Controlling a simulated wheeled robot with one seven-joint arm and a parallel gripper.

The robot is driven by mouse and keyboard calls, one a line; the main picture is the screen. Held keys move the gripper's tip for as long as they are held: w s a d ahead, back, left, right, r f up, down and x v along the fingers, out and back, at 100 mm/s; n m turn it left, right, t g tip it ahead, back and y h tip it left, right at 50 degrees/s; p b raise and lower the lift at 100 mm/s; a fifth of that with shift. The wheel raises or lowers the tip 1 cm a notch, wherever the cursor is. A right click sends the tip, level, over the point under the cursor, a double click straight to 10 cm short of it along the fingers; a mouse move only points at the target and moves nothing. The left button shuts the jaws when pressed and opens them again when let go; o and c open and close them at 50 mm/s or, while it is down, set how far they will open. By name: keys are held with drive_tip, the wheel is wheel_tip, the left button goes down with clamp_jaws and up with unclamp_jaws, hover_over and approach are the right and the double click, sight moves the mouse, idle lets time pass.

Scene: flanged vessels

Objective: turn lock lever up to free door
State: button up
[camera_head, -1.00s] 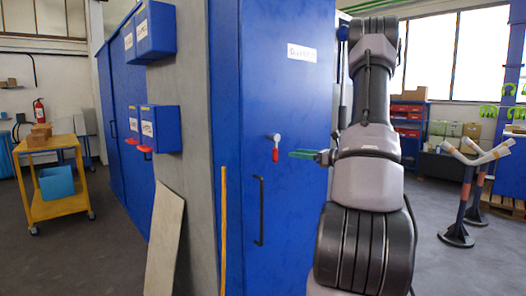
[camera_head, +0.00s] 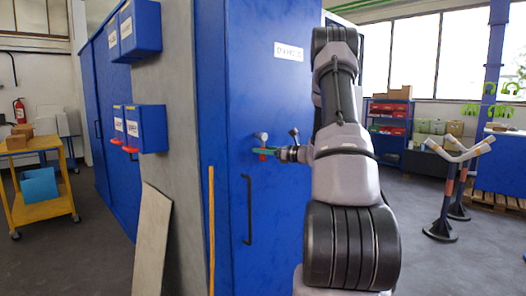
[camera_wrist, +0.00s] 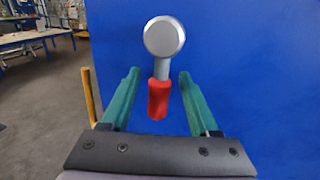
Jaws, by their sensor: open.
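The lock lever has a round silver hub and a red grip that hangs straight down. In the wrist view the lever (camera_wrist: 159,95) stands out from the blue door (camera_wrist: 250,70). My gripper (camera_wrist: 155,80) has its two green fingers open, one on each side of the red grip, with a gap visible on both sides. In the head view my gripper (camera_head: 264,151) is at the blue door (camera_head: 270,100), in front of the red grip and mostly hiding it. The silver hub of the lever (camera_head: 262,137) shows just above the fingers.
A black vertical door handle (camera_head: 248,210) is below the lever. A yellow bar (camera_head: 211,230) stands at the door's left edge, and a pale board (camera_head: 152,240) leans on the grey wall. The floor on the right is clear up to a stand (camera_head: 445,205).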

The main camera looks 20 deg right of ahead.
clamp_jaws()
idle(1.4)
